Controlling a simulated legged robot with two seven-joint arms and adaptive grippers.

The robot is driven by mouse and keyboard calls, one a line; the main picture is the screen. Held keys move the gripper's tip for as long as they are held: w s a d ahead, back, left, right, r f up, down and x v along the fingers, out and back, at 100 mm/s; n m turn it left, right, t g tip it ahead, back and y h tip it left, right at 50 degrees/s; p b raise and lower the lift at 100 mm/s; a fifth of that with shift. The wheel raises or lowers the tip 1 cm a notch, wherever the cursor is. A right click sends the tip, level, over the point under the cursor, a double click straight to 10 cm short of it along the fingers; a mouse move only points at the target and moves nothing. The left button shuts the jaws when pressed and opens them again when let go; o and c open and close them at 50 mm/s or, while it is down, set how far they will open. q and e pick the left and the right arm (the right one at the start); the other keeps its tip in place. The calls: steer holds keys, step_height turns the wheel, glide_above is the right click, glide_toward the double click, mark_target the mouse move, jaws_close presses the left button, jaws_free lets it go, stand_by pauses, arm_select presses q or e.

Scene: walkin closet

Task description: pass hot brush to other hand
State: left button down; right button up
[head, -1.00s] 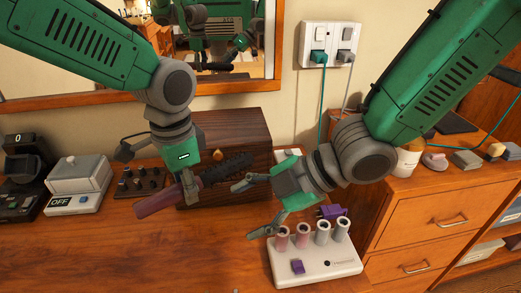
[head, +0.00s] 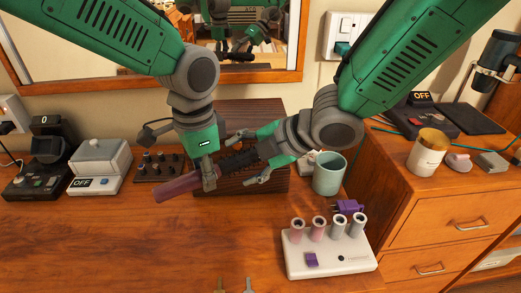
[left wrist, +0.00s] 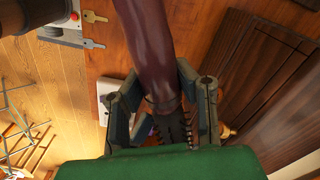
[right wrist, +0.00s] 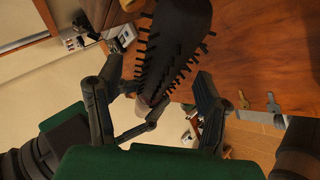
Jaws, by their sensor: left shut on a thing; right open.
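The hot brush has a dusky pink handle (head: 178,187) and a black bristled barrel (head: 238,160). My left gripper (head: 209,178) is shut on it near where handle and barrel meet, holding it above the desk. The left wrist view shows the handle (left wrist: 147,40) running up between the fingers (left wrist: 165,105). My right gripper (head: 248,158) is open at the barrel's far end, one finger on each side. In the right wrist view the bristled barrel (right wrist: 175,45) extends up from between the open fingers (right wrist: 155,100); I cannot tell whether they touch it.
A dark wooden box (head: 270,182) stands behind the brush. A teal mug (head: 329,174) and a white roller base (head: 330,259) with several rollers stand right. A grey device (head: 98,165) and dark knobbed panel (head: 158,168) stand left. The front desk is mostly clear.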

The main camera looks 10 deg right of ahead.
steer(key=shift+x, duration=1)
arm_select(q)
steer(key=shift+d, duration=0.1)
arm_select(e)
jaws_close()
arm_select(q)
steer(key=c, duration=1.2)
jaws_free()
